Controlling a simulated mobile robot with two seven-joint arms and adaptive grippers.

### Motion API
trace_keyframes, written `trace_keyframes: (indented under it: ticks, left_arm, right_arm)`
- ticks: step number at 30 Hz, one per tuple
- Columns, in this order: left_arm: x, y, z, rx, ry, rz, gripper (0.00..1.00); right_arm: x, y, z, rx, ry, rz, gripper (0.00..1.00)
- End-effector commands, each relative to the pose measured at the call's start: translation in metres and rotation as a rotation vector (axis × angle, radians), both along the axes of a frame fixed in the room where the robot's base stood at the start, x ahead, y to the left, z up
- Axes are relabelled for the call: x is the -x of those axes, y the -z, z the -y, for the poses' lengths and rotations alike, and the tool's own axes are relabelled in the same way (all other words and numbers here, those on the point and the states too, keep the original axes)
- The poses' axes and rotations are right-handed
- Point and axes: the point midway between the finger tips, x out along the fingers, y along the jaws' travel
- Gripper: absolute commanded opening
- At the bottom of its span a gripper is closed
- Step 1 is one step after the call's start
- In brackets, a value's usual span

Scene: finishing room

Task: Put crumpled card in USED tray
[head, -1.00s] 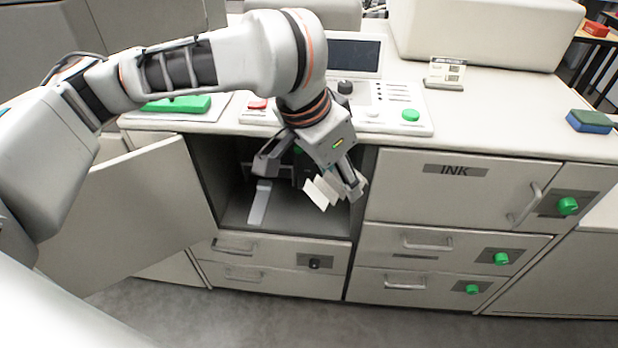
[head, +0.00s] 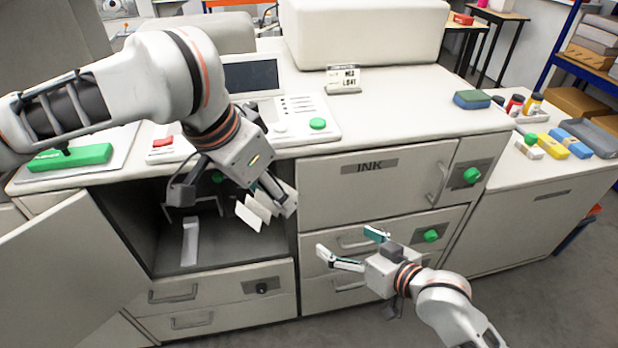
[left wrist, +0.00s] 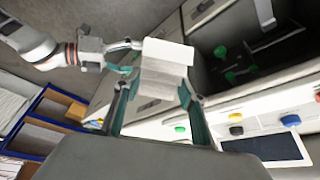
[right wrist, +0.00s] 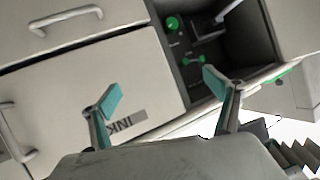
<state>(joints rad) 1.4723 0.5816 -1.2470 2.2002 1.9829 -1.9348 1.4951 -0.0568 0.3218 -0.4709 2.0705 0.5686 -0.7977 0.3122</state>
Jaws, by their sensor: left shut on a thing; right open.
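The crumpled card (head: 251,213) is white and folded in zigzag pleats. My left gripper (head: 270,197) is shut on it, at the mouth of an open compartment (head: 165,265) in the machine. In the left wrist view the card (left wrist: 167,62) sits between the fingertips. My right gripper (head: 348,250) is open and empty, in front of the drawers below the INK door; its fingers (right wrist: 168,100) stand apart in the right wrist view. A grey tray (head: 607,127) is at the far right of the side counter; I can read no USED label.
The compartment's door (head: 50,275) stands open at left. The INK door (head: 375,185) is closed. The side counter (head: 500,205) carries small bottles and coloured blocks. The floor at lower right is grey and clear.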

Motion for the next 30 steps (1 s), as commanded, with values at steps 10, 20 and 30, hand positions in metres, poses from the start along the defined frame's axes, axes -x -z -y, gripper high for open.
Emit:
trace_keyframes:
  ticks: [10, 20, 30]
  left_arm:
    - [0.0, 0.0, 0.0, 0.0, 0.0, 0.0, 0.26]
    - [0.0, 0.0, 0.0, 0.0, 0.0, 0.0, 0.26]
    - [0.0, 0.0, 0.0, 0.0, 0.0, 0.0, 0.26]
  right_arm:
    - [0.0, -0.104, -0.058, -0.005, -0.241, -0.006, 0.89]
    - [0.033, -0.16, -0.075, 0.125, -0.424, -0.056, 0.89]
    - [0.068, -0.211, -0.076, 0.263, -0.497, -0.118, 0.89]
